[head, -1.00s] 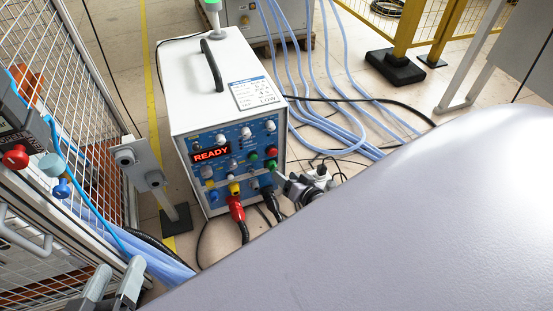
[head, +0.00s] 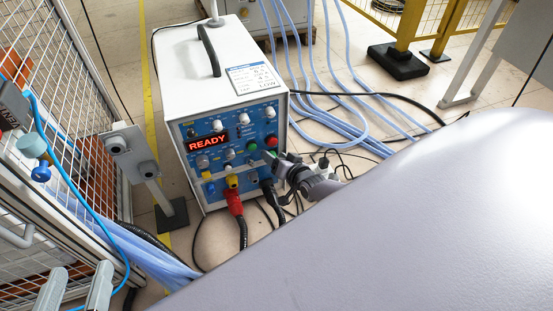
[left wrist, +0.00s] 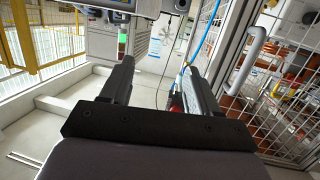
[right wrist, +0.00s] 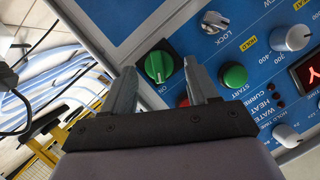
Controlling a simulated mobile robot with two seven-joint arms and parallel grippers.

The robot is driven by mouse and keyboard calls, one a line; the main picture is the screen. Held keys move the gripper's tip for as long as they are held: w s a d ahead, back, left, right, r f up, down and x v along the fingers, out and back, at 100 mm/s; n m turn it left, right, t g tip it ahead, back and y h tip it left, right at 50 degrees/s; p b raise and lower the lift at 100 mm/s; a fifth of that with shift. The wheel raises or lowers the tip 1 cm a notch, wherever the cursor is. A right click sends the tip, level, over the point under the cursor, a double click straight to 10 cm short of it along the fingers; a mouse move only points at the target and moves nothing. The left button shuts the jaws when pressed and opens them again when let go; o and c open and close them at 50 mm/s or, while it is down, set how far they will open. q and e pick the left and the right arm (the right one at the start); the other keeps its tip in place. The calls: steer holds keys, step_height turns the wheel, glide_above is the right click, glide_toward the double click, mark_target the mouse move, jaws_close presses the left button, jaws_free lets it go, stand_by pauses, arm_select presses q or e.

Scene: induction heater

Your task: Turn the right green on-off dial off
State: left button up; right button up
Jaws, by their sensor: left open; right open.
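The induction heater (head: 190,65) is a white box with a blue front panel; its display reads READY. In the right wrist view the green dial (right wrist: 158,66) has a raised ridge roughly upright in the picture, with the word ON just below it. My right gripper (right wrist: 161,78) is open, its fingertips on either side of the dial; I cannot tell whether they touch it. In the head view my right gripper (head: 273,163) is at the panel's right edge and hides the dial. My left gripper (head: 76,284) is open and empty at the lower left, away from the heater.
A green START button (right wrist: 233,75) sits beside my right gripper's finger. A silver LOCK knob (right wrist: 214,22) and a white knob (right wrist: 292,38) are nearby. A red plug (head: 234,202) and black cables hang below the panel. A mesh fence (head: 70,130) stands at left.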

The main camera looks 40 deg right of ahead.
steer(key=c, duration=1)
arm_select(q)
steer(key=shift+r, duration=0.1)
